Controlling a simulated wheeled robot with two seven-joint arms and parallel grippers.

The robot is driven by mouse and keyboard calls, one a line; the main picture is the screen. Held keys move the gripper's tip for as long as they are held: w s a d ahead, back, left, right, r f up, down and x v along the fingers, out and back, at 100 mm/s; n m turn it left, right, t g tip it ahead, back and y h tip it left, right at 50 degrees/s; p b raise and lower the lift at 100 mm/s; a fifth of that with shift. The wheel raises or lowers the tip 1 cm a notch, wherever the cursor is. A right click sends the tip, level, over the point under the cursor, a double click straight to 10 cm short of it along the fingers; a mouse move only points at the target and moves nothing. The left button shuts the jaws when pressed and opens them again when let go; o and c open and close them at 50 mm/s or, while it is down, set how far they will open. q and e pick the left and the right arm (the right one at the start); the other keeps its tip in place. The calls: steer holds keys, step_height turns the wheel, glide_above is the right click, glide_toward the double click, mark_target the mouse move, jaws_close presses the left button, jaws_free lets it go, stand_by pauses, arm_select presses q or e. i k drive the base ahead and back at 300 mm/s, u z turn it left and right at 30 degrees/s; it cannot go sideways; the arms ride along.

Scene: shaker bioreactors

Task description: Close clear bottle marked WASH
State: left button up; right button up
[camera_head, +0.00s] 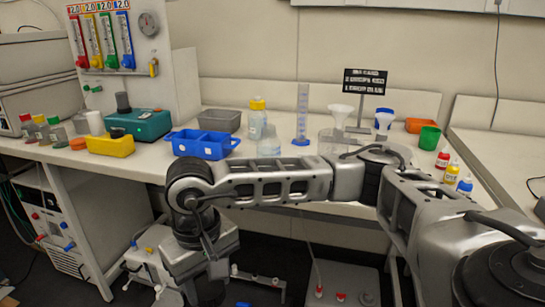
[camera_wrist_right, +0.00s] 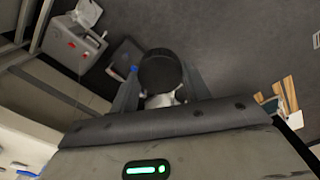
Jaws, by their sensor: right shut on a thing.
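A clear bottle (camera_head: 269,142) without a visible cap stands on the bench beside the blue tray. A second clear bottle with a yellow cap (camera_head: 257,118) stands just behind it. I cannot read WASH on either. My right arm reaches across in front of the bench, and its wrist hangs down at the lower left, off the bench edge. In the right wrist view my right gripper (camera_wrist_right: 162,84) is shut on a round black cap-like thing (camera_wrist_right: 160,68), held above the floor. The fingertips are hidden in the head view. My left gripper is not in view.
A blue divided tray (camera_head: 203,153), a grey bin (camera_head: 221,120) and a yellow bin (camera_head: 110,146) stand left of the bottles. A measuring cylinder (camera_head: 302,113) stands right of them. Small dropper bottles (camera_head: 452,172) stand near the right front edge. White equipment is below the bench.

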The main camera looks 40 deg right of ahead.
mark_target(268, 144)
steer(key=z, duration=1.35)
steer(key=i, duration=0.45)
